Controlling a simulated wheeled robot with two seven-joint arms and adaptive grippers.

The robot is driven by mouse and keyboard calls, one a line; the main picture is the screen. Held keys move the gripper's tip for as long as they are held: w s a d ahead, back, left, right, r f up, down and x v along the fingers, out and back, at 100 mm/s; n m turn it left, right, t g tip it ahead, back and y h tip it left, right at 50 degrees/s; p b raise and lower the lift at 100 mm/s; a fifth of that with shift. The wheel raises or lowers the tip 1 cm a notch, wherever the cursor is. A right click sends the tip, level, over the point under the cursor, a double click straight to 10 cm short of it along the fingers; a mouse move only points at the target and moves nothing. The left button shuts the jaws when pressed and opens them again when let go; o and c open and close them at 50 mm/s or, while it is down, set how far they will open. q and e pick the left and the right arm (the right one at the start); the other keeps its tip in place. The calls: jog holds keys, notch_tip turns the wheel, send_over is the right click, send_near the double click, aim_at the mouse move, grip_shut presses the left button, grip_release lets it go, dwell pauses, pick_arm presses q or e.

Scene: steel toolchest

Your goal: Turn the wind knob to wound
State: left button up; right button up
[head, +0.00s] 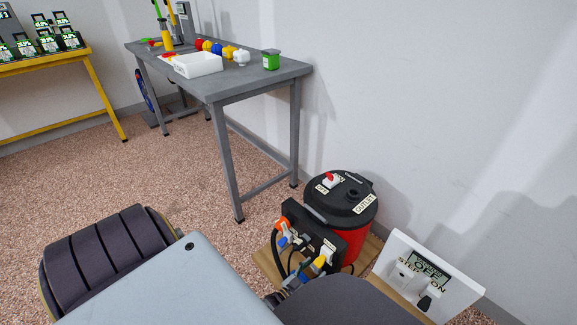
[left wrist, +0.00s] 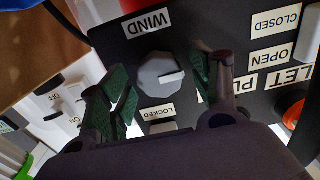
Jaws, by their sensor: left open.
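The wind knob (left wrist: 160,75) is a grey faceted dial with a pale pointer mark toward its right side in the left wrist view. It sits on a black panel (left wrist: 112,45), which also shows in the head view (head: 322,238). An upside-down WIND label (left wrist: 146,23) is above the knob. A small upside-down label (left wrist: 158,113) below it seems to read WOUND. Another label to the right is partly hidden by a finger. My left gripper (left wrist: 168,88) is open, with its green-padded fingers on either side of the knob. Contact cannot be told. My right gripper is not seen.
A red drum (head: 349,242) with a black lid stands behind the panel, near the wall. A white switch board (head: 455,290) is to its right. A grey workbench (head: 262,84) with a white tray (head: 198,70) stands behind. Open floor lies to the left.

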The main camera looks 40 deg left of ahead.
pick_arm(q)
jog(key=shift+n, duration=3.3)
jog(key=shift+a+n, duration=0.1)
jog(key=shift+n, duration=6.6)
jog(key=shift+f+n, duration=0.1)
jog(key=shift+n, duration=3.3)
jog(key=s+a+p, duration=0.1)
jog(key=s+p, duration=0.1)
jog(key=s, duration=1.1)
jog(key=shift+s, duration=0.25)
jog(key=shift+s, duration=0.15)
